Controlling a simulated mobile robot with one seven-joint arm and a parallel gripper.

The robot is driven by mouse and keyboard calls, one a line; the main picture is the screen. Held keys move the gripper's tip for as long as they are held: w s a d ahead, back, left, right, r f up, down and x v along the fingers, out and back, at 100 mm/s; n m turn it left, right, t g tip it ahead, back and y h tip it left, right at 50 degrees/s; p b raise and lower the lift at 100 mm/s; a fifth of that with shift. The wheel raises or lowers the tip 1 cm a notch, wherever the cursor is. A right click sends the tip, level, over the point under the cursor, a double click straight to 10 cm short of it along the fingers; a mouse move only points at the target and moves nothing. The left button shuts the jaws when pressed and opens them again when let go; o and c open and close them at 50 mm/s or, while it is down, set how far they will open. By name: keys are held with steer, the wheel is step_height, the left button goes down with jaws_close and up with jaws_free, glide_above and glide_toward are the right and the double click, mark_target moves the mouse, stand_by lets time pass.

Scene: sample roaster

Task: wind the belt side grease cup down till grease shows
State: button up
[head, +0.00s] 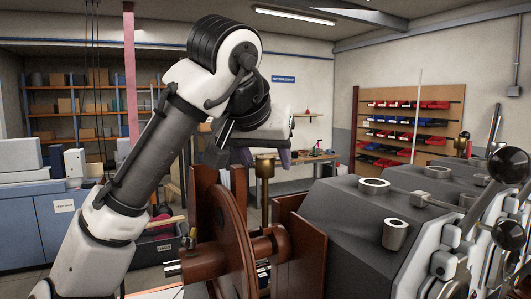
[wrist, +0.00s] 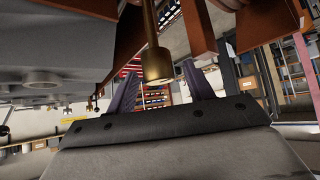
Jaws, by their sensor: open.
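A brass grease cup (head: 264,166) stands upright on a thin stem above the reddish-brown bearing housing, beside the belt pulley (head: 226,240). In the wrist view the same cup (wrist: 157,64) appears upside down, in line with the gap between my fingers. My gripper (head: 285,158) is at about the cup's height, behind it in the head view. Its two purple-grey fingers (wrist: 160,78) are apart, with no visible contact on the cup. I cannot tell how deep the cup sits between them. No grease can be made out.
The dark grey roaster body (head: 335,210) with round openings and black-knobbed levers (head: 508,168) fills the right side. A second brass cup (head: 463,141) stands farther right. A bin rack (head: 410,120) and a workbench (head: 315,156) are behind. Brown housing walls lie close below the cup.

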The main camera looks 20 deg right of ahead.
steer(key=shift+w+d+f, duration=0.1)
steer(key=shift+w+f, duration=0.1)
steer(key=shift+f, duration=0.05)
steer(key=c, duration=1)
steer(key=shift+o, duration=0.2)
steer(key=shift+m, duration=0.3)
